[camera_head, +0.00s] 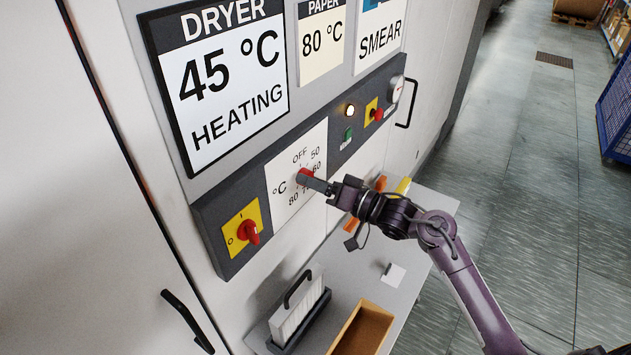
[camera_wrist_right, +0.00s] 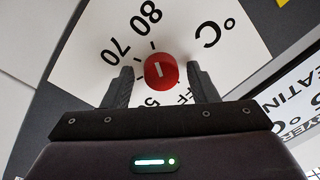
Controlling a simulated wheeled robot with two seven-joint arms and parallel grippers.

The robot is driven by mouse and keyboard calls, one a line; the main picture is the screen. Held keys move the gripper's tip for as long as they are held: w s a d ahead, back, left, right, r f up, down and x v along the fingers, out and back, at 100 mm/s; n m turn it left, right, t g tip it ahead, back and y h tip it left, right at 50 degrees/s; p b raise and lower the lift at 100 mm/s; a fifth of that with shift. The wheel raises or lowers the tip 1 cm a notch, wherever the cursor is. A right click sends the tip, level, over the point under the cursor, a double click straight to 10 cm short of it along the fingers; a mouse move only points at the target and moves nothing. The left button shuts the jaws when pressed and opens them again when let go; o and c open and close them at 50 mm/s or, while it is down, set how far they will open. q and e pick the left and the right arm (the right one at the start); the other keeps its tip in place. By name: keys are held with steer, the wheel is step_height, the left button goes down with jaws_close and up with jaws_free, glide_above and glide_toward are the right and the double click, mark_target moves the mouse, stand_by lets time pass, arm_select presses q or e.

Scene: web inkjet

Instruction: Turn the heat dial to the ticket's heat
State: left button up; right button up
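The red heat dial (camera_head: 304,175) is on a white scale plate (camera_head: 282,180) marked OFF, 50, 60, 70, 80 and °C. The dial also shows in the right wrist view (camera_wrist_right: 160,71), with a short white line on its face; I cannot tell which mark it indicates. My right gripper (camera_head: 318,183) is at the dial. In the right wrist view its open fingers (camera_wrist_right: 160,75) stand on either side of the dial, with gaps. A card (camera_head: 321,38) reads PAPER 80 °C. The dryer display (camera_head: 222,75) reads 45 °C HEATING. My left gripper is out of view.
A red switch on yellow (camera_head: 246,234) is left of the dial; another (camera_head: 374,112), a lit lamp (camera_head: 350,110) and a gauge (camera_head: 397,88) are to its right. Below, a shelf holds a handled white block (camera_head: 297,312) and a cardboard box (camera_head: 362,331). Open floor lies right.

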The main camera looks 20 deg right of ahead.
steer(key=shift+r, duration=0.1)
steer(key=b+v, duration=0.3)
steer(key=v, duration=0.4)
steer(key=shift+s+d, duration=0.25)
steer(key=shift+d, duration=0.05)
stand_by(0.4)
